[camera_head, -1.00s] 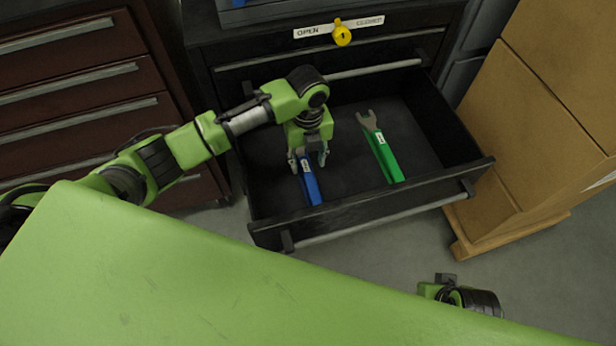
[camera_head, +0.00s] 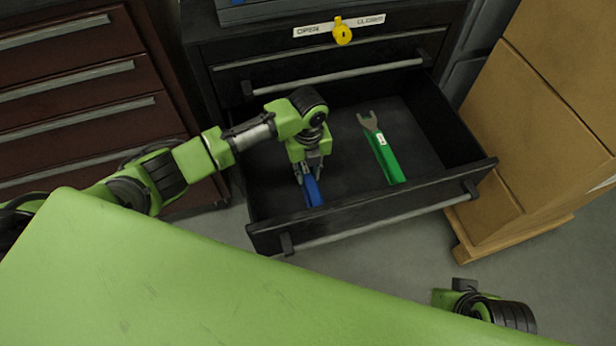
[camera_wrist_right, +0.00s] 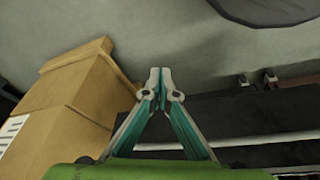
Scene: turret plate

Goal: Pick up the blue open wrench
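The blue open wrench (camera_head: 313,192) lies in the open black drawer, toward its left front; its blue handle shows and its head is hidden under my left gripper. My left gripper (camera_head: 309,178) points down over it, with its fingers close against both sides of the handle. It looks shut on the wrench, which still rests at the drawer floor. My right gripper (camera_wrist_right: 160,78) is shut and empty in the right wrist view, its fingertips together.
A green open wrench (camera_head: 386,158) lies in the drawer (camera_head: 350,185) to the right. Cardboard boxes (camera_head: 540,110) on a pallet stand right of it. A dark red cabinet (camera_head: 80,90) is at left.

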